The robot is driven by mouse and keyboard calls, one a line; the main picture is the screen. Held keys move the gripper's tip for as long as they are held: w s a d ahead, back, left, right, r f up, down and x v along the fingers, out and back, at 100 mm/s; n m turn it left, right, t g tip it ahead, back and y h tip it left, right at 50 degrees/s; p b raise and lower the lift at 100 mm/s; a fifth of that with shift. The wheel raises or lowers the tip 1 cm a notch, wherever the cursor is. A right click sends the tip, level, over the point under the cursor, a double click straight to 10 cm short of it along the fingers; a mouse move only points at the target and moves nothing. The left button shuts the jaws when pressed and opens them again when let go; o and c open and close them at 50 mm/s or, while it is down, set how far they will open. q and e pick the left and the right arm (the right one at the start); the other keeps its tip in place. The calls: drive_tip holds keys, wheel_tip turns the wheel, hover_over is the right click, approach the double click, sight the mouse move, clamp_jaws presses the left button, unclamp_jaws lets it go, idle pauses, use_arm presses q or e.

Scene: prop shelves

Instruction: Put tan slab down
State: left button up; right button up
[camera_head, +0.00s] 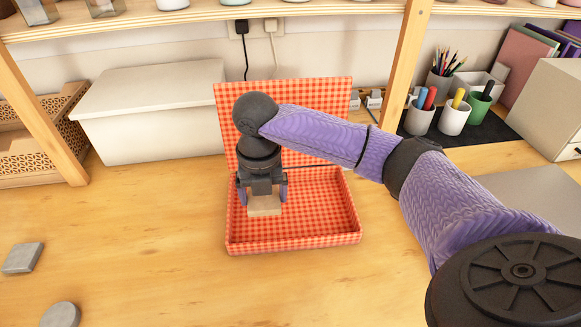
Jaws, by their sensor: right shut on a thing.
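The tan slab (264,207) is a small flat block between the fingers of my right gripper (263,196). The gripper is shut on it and points down over the left part of an open red checked box (315,235). The box's lid (316,92) stands up at the back. I cannot tell whether the slab touches the box floor. The gripper covers the slab's upper part. My left gripper does not show.
A grey square slab (23,258) and a grey round piece (61,315) lie at the left front. A white box (152,115) and a wicker basket (45,135) stand behind. Pen cups (453,118) stand at the right. A wooden shelf post (407,65) rises behind my right arm.

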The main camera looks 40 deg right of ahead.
sight(266, 228)
wheel_tip(266, 228, down, 8)
drive_tip(key=b, duration=0.3)
drive_tip(key=shift+a, duration=0.15)
drive_tip(key=shift+r, duration=0.2)
drive_tip(key=shift+f, duration=0.15)
drive_tip(key=o, duration=1.1)
drive_tip(key=shift+c, duration=0.2)
drive_tip(key=shift+r, duration=0.35)
wheel_tip(266, 228, up, 7)
drive_tip(key=p, duration=0.3)
drive_tip(key=shift+p, duration=0.4)
drive_tip(key=shift+r, duration=0.15)
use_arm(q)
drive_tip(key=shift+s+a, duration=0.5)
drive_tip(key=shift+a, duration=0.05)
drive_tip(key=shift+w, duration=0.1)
